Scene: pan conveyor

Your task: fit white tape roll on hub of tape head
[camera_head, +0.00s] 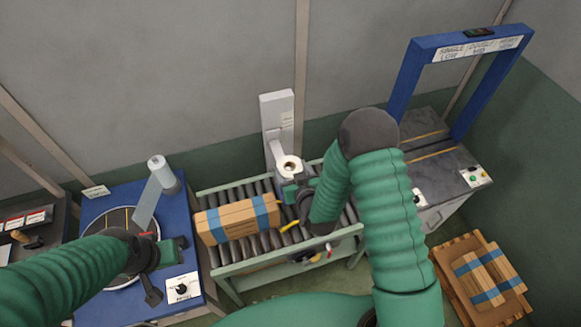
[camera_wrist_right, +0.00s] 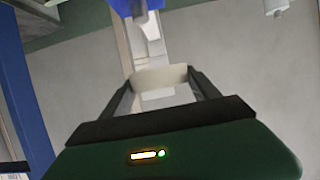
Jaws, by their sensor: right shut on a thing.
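The white tape roll (camera_head: 289,165) is held in my right gripper (camera_head: 287,178) above the back of the roller conveyor. In the right wrist view the roll (camera_wrist_right: 160,77) sits between the two dark fingers of that gripper (camera_wrist_right: 158,84). The tape head (camera_head: 278,125) is a tall pale upright behind the conveyor, close to the roll. It also shows beyond the roll in the right wrist view (camera_wrist_right: 146,32). I cannot make out its hub or whether the roll touches it. My left gripper (camera_head: 166,270) hangs over the blue wrapping machine; its jaw opening is unclear.
A carton with blue tape (camera_head: 238,221) lies on the roller conveyor (camera_head: 262,262), left of my right arm. A blue arch machine (camera_head: 405,83) stands at the right. The blue wrapping machine (camera_head: 195,212) carries a white film roll (camera_head: 161,170). A pallet (camera_head: 447,267) with cartons is at lower right.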

